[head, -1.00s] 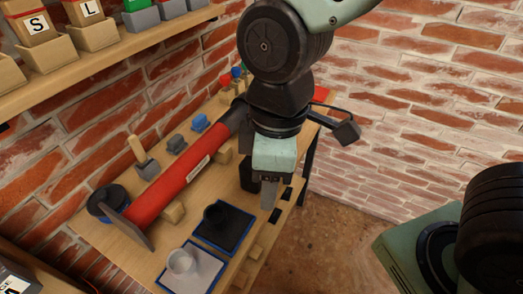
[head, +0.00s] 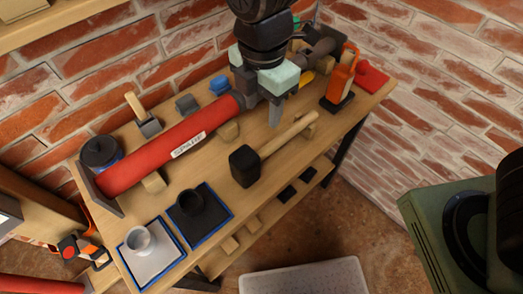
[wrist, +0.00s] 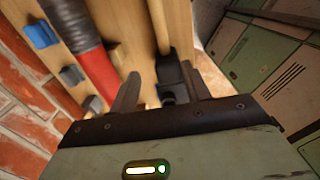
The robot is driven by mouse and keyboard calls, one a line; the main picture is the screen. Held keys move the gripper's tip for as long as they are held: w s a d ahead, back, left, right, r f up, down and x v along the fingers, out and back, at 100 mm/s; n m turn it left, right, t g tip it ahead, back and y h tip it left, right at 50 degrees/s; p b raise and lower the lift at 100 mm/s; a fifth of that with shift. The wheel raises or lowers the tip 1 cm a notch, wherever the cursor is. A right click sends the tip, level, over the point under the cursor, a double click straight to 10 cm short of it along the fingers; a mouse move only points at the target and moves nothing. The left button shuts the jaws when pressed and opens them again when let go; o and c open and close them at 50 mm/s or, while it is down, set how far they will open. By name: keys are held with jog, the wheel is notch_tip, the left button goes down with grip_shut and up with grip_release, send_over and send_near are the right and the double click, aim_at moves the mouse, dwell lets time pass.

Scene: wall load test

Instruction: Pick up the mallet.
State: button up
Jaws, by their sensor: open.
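The mallet, with a black block head (head: 244,166) and a pale wooden handle (head: 288,134), lies on the workbench, head toward the front edge. The handle's far end is by a small wooden block. My gripper (head: 262,104) is open and empty, above the bench beside the red cylinder and behind the mallet's handle. In the wrist view, the black mallet head (wrist: 168,72) shows beyond the gap between my open fingers (wrist: 158,90), with the handle running up from it. I cannot tell the exact height of the fingers over the bench.
A long red cylinder (head: 150,160) lies on blocks left of the mallet. An orange tool (head: 342,75) stands behind it. A brick wall closes off the back.

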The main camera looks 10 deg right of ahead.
aim_at(264, 150)
notch_tip(264, 150, down, 10)
jog(key=shift+f+p, duration=0.1)
jog(key=shift+p, duration=0.35)
jog(key=shift+s+d+f+p, duration=0.15)
jog(key=shift+f+p, duration=0.1)
jog(key=shift+f, duration=1.15)
jog(key=shift+s+d+f+p, duration=0.1)
jog(key=shift+f+p, duration=0.15)
jog(key=shift+f, duration=1.1)
grip_shut()
